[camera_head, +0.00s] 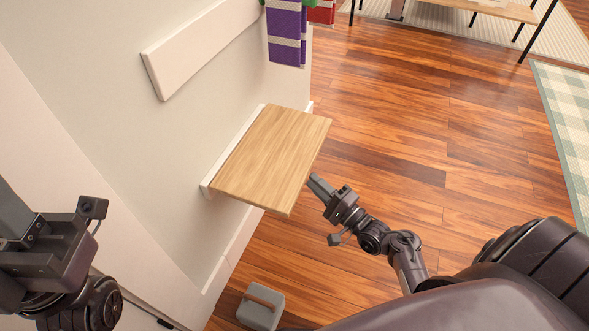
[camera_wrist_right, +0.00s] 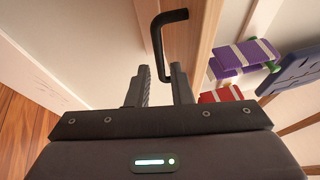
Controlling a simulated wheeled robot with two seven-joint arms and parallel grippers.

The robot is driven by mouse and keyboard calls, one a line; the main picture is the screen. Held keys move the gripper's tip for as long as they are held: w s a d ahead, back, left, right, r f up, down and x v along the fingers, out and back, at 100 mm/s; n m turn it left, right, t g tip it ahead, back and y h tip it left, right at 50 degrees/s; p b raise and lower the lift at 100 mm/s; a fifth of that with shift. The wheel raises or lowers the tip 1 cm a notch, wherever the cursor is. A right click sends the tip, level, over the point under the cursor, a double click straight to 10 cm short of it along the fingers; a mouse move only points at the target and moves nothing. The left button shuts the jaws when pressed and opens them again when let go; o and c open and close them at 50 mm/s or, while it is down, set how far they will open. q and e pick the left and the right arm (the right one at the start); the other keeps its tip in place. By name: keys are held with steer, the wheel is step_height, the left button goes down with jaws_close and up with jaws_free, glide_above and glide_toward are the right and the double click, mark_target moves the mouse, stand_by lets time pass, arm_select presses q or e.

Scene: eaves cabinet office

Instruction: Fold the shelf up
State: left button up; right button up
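The shelf (camera_head: 272,158) is a light wooden board standing out flat from the wall, on a white strip along its wall edge. My right gripper (camera_head: 314,181) is beside and below its outer right edge in the head view. In the right wrist view a light wood surface (camera_wrist_right: 198,50) carries a black bent bar (camera_wrist_right: 158,45). The right gripper's fingers (camera_wrist_right: 159,88) are apart, and the bar's lower end appears in the gap between them; I cannot tell whether they touch it. My left gripper (camera_head: 45,255) is at the left edge, away from the shelf; its fingertips are not clear.
A white board (camera_head: 195,52) is on the wall above the shelf. A purple-and-white striped cloth (camera_head: 286,35) hangs beyond it. A grey box (camera_head: 261,306) stands on the floor below. The wooden floor (camera_head: 430,130) right of the shelf is clear.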

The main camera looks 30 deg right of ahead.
mark_target(300, 170)
steer(key=b+x, duration=0.1)
steer(key=x, duration=0.5)
steer(key=shift+w+a+b, duration=0.1)
steer(key=shift+w+b, duration=0.05)
steer(key=shift+b, duration=0.15)
steer(key=shift+c, duration=0.2)
jaws_close()
